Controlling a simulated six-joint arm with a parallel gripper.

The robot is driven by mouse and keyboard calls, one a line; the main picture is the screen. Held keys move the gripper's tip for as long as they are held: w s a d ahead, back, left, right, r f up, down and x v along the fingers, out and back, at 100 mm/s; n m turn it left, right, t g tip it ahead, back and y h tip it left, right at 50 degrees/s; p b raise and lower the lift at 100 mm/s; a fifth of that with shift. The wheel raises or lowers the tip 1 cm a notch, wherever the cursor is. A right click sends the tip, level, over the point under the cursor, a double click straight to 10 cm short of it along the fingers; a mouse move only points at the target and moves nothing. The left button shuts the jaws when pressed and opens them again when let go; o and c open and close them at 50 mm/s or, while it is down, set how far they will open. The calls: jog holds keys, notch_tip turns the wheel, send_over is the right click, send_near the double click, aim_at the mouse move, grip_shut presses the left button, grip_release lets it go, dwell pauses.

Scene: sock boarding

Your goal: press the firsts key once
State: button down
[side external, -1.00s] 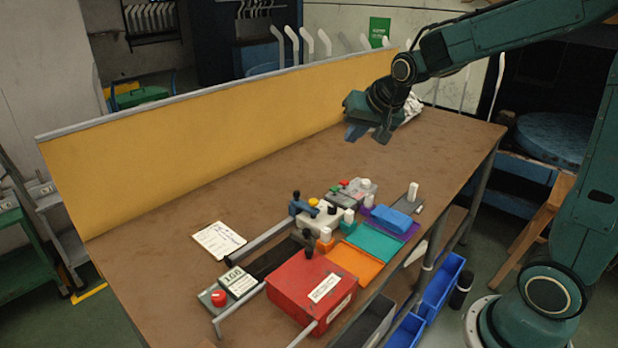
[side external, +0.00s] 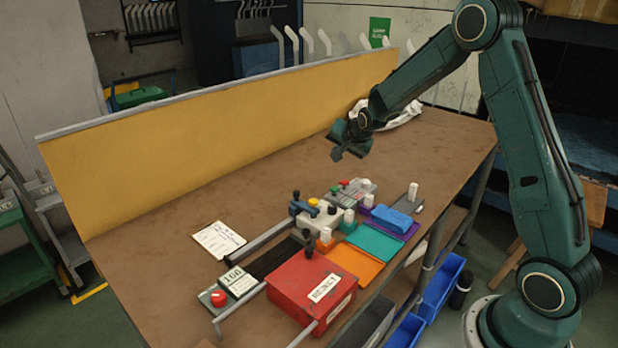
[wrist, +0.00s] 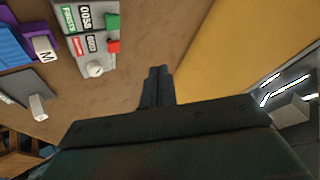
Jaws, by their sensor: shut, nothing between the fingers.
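The grey counter box (wrist: 75,30) shows at the upper left of the wrist view and at mid-table in the side view (side external: 356,195). A green-labelled row, seemingly reading FIRSTS, lines up with the green key (wrist: 112,22); a red-labelled row lines up with the red key (wrist: 113,47). A white knob (wrist: 94,70) sits at the box's end. In the side view the green key (side external: 345,182) is small. My gripper (side external: 338,156) is shut and empty, above the table beyond the box and apart from it. Its fingertips (wrist: 158,72) point over bare table, right of the keys.
A yellow panel (side external: 220,140) runs along the table's back edge. A white cloth (side external: 400,116) lies behind my wrist. Nearer stand a pale fixture with coloured knobs (side external: 318,217), blue, teal and orange pads, and a red box (side external: 300,290).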

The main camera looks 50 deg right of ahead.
aim_at(336, 190)
jog(key=shift+w+d+f, duration=0.25)
jog(key=shift+d+f, duration=0.15)
jog(key=shift+f, duration=0.05)
jog(key=shift+f, duration=0.1)
jog(key=shift+f, duration=4.3)
jog(key=shift+f, duration=1.1)
dwell(0.3)
jog(key=shift+r, duration=0.1)
dwell(0.3)
jog(key=shift+r, duration=1)
jog(key=shift+r, duration=0.1)
